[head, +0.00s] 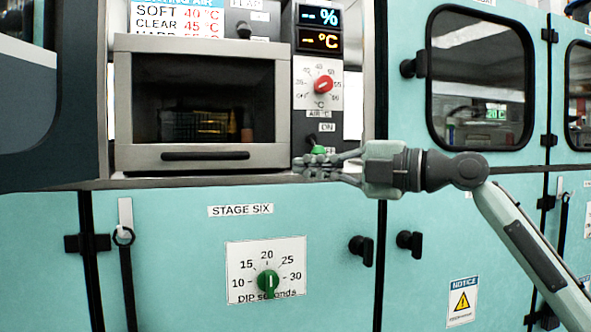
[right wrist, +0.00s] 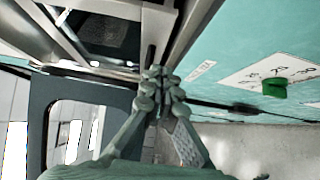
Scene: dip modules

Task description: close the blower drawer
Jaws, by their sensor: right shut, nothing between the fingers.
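The blower drawer (head: 283,85) appears as a grey-framed front with a dark window and a dark bar handle (head: 205,155), in the bay left of the control panel. Its front appears to stand forward of the bay; how far is unclear. A grey frame (right wrist: 100,62), probably the drawer's, shows at the upper left of the right wrist view. My right gripper (head: 304,167) is shut and empty, just right of the drawer's lower right corner, in front of the panel's bottom. Its closed fingertips (right wrist: 160,74) also show in the wrist view. Contact with the drawer cannot be told. My left gripper is out of view.
The control panel (head: 318,125) has a red knob (head: 323,85) and a green switch (head: 318,150) close to my right fingers. Below are teal doors with a green dial (head: 267,282) and black latches (head: 361,250). A windowed door (head: 480,80) stands at right.

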